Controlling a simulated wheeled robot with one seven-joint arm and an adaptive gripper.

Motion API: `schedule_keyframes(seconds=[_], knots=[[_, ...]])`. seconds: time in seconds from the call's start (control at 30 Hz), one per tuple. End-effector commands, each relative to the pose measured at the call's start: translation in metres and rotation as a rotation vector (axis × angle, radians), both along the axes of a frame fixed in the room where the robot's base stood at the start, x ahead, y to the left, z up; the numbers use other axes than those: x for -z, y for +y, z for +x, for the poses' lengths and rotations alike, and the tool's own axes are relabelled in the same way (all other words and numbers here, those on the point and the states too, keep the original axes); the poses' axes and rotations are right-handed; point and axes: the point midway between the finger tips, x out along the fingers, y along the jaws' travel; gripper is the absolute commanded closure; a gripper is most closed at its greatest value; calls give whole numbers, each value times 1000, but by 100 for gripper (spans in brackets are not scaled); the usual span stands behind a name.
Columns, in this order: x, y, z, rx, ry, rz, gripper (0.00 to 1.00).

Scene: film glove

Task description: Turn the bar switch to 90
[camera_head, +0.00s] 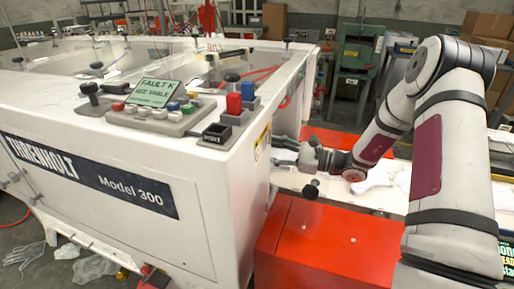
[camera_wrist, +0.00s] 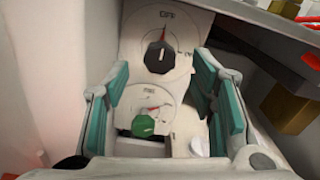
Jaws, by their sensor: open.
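In the wrist view a white panel carries a black knob (camera_wrist: 158,58) on a round dial marked OFF at its top, with a red pointer up near OFF. Below it is a green knob (camera_wrist: 143,126) with a pale bar mark on its face, on a second dial with a red pointer. I cannot tell which of them is the bar switch. My gripper (camera_wrist: 160,78) is open, its teal-padded fingers to the left and right of the dials, with nothing held. In the head view my gripper (camera_head: 284,151) is at the white machine's right side; the dials are hidden there.
The white machine (camera_head: 220,190) fills the left, with a button panel (camera_head: 155,115) on top. A red box (camera_head: 330,245) stands below my arm. A small white knob or peg (camera_wrist: 198,146) is beside the green dial. Brown boxes (camera_wrist: 285,108) are at right in the wrist view.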

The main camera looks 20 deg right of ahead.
Motion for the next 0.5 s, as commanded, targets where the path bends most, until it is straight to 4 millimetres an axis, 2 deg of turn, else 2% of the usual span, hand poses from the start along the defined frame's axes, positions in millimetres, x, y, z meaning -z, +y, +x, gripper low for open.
schedule_keyframes(seconds=[0.03, 0.2, 0.5], knots=[[0, 9, 6, -4, -1, 0, 49], [0, 29, 20, -2, 0, 0, 49], [0, 41, 30, 0, 0, 0, 49]])
